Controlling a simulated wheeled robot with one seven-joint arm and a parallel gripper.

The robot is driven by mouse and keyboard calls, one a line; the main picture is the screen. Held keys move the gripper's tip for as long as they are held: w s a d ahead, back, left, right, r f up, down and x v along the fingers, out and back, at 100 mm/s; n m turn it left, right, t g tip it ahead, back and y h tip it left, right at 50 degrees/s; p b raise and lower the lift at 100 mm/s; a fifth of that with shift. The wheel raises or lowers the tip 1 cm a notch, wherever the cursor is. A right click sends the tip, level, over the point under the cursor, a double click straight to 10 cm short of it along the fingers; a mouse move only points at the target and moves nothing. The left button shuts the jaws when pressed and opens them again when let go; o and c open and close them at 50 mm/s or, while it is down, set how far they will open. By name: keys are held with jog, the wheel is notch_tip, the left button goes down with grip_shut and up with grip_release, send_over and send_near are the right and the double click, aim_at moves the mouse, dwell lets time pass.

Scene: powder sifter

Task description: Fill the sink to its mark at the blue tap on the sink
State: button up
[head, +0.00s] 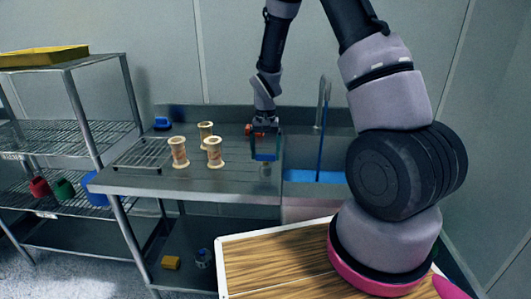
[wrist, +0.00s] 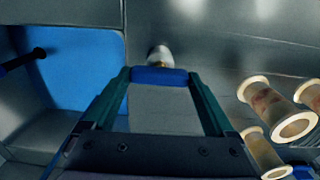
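The sink (head: 291,190) is set in the right part of the steel counter, with blue water (head: 315,177) in it. The water also shows at the left of the wrist view (wrist: 85,75). The tall grey spout (head: 326,92) stands behind the sink, and a blue stream (head: 321,150) runs down from it. My gripper (head: 265,157) points down over the counter just left of the sink. Its fingers (wrist: 158,78) stand apart. A blue bar (wrist: 160,75) lies between the fingertips with a pale round stem (wrist: 160,56) beyond it; whether the fingers press on the bar is unclear. The fill mark cannot be made out.
Several cream spools (head: 214,152) stand on the counter left of my gripper. A wire rack (head: 142,154) and a small blue item (head: 161,123) lie further left. Wire shelves (head: 70,135) stand at the far left. A wooden board (head: 270,262) is in front.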

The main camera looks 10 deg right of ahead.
aim_at(266, 154)
jog(key=c, duration=0.4)
jog(key=shift+n, duration=0.9)
jog(key=o, duration=1.1)
notch_tip(266, 154, up, 11)
jog(key=shift+f, duration=0.1)
